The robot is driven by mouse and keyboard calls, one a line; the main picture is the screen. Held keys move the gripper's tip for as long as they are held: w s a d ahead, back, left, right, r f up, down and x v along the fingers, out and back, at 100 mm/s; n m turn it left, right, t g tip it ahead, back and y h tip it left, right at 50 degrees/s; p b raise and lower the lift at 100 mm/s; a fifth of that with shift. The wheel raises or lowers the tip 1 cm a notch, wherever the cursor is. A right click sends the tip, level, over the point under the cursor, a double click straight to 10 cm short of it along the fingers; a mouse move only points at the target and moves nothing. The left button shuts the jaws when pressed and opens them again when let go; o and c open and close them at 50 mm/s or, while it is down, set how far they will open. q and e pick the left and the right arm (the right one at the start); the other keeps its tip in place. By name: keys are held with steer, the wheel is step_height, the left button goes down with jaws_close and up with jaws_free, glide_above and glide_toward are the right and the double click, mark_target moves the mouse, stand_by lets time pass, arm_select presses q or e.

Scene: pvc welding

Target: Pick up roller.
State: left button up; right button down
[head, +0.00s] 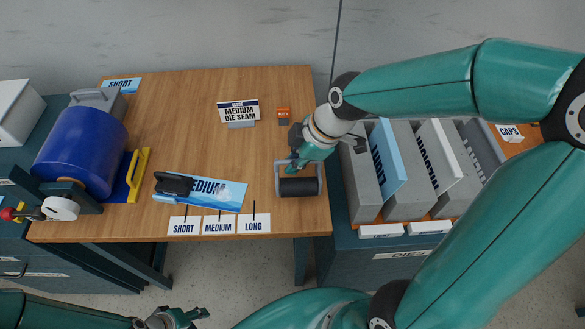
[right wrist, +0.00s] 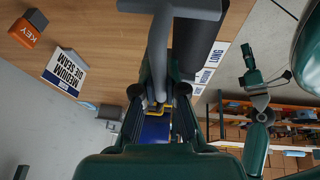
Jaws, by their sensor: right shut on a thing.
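The roller (head: 299,187) has a black cylinder in a grey frame and is at the right part of the wooden table in the head view. In the right wrist view its black cylinder (right wrist: 196,48) and grey frame show at the top centre. My right gripper (head: 293,165) is shut on the roller's frame from above. In the right wrist view the fingers (right wrist: 158,108) are close around the grey bar. I cannot tell whether the roller touches the table.
The wooden table (head: 180,130) has clear room in its middle. Grey die slots (head: 405,200) stand right.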

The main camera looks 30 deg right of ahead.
step_height(320, 180, up, 16)
steer(key=p, duration=0.1)
steer(key=c, duration=1.9)
jaws_free()
steer(key=shift+f, duration=0.1)
steer(key=shift+f, duration=0.15)
jaws_close()
